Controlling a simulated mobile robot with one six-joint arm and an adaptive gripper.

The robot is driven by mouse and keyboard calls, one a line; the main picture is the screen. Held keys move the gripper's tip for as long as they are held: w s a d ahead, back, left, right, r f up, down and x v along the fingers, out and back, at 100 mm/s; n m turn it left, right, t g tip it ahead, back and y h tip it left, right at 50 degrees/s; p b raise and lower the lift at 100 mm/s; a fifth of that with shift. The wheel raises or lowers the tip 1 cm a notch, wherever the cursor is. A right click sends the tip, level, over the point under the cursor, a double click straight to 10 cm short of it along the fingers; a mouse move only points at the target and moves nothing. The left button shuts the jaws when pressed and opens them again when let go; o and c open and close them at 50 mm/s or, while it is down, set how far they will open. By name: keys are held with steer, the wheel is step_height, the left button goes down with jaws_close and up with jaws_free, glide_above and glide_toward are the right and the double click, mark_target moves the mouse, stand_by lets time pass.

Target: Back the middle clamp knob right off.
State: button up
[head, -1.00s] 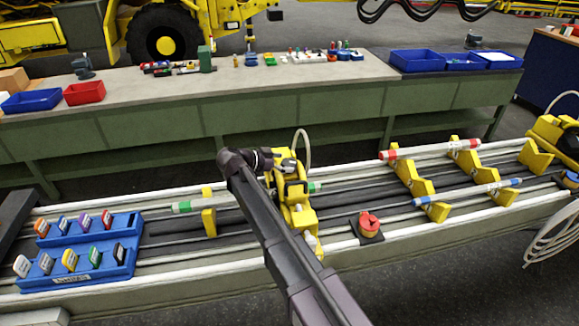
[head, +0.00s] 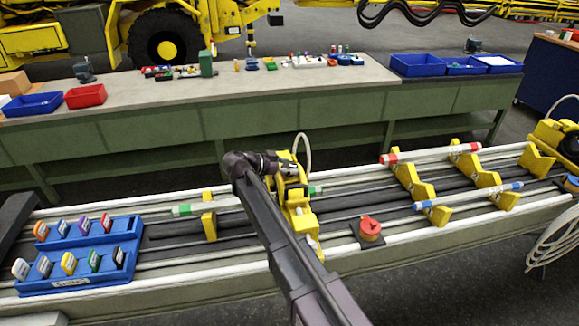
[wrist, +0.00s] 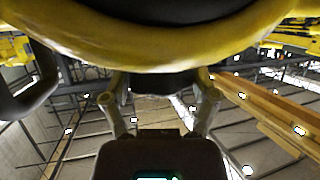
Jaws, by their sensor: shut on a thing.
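The yellow clamp unit (head: 299,211) stands mid-bench around a pale rod with green bands (head: 181,210). My arm reaches over to it. My gripper is hidden among the yellow parts in the head view. In the wrist view my gripper (wrist: 160,92) has a finger on each side of a dark part (wrist: 163,83), which I take to be the middle clamp knob; it is shut on it. A big yellow rounded body (wrist: 160,55) fills the top of that view, close to the fingers. The knob's thread and the fingertips' contact cannot be made out.
A red knob on a dark base (head: 370,228) sits right of the clamp. Yellow brackets (head: 411,181) hold red-banded and blue-banded rods further right. A blue rack (head: 125,272) of coloured tags stands at left. A hose (head: 306,143) loops above the clamp.

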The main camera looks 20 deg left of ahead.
steer(key=shift+d+y, duration=0.1)
steer(key=shift+y, duration=0.2)
steer(key=n+t+y, duration=0.1)
steer(key=n+y, duration=0.1)
steer(key=n+t+y, duration=0.1)
steer(key=n, duration=0.1)
steer(key=shift+s+d+t+y, duration=0.1)
steer(key=shift+s+t+y, duration=0.05)
steer(key=shift+t+y, duration=0.2)
steer(key=n+t+y, duration=0.1)
steer(key=n+y, duration=0.2)
steer(key=shift+y, duration=0.25)
steer(key=shift+a+n+y, duration=0.2)
steer(key=shift+n+y, duration=0.6)
steer(key=shift+n, duration=0.1)
steer(key=o, duration=1)
steer(key=shift+w, duration=0.2)
steer(key=shift+a+m+h, duration=0.15)
steer(key=shift+m+h, duration=0.15)
